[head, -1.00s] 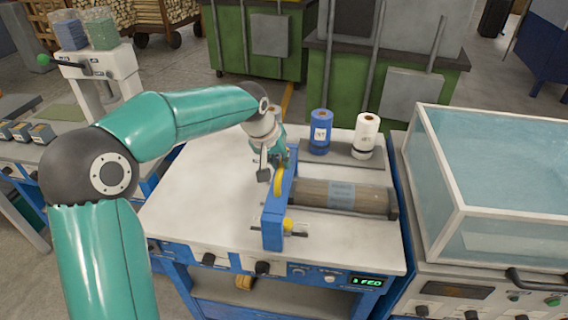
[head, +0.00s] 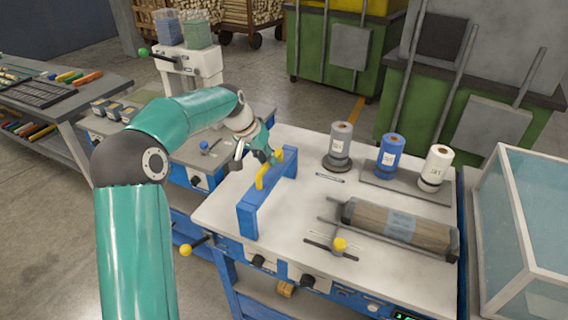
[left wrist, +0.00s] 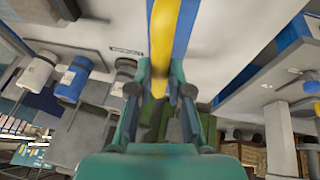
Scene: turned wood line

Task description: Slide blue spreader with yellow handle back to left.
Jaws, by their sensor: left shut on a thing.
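The blue spreader (head: 249,208) stands across the white bench top (head: 300,215), toward its left side. Its yellow handle (head: 260,178) lies along the upper part of the bar. My left gripper (head: 271,158) is shut on the yellow handle at its far end. In the left wrist view the handle (left wrist: 162,40) runs between my fingers (left wrist: 160,85), with the blue bar (left wrist: 187,30) beside it. The fingers hide part of the handle. My right gripper is not in view.
A wood-coloured roll (head: 370,218) lies right of the spreader, with a yellow knob (head: 340,244) on a rod in front. Grey (head: 340,145), blue (head: 389,155) and white (head: 436,166) spools stand behind. Bare bench top separates spreader and roll.

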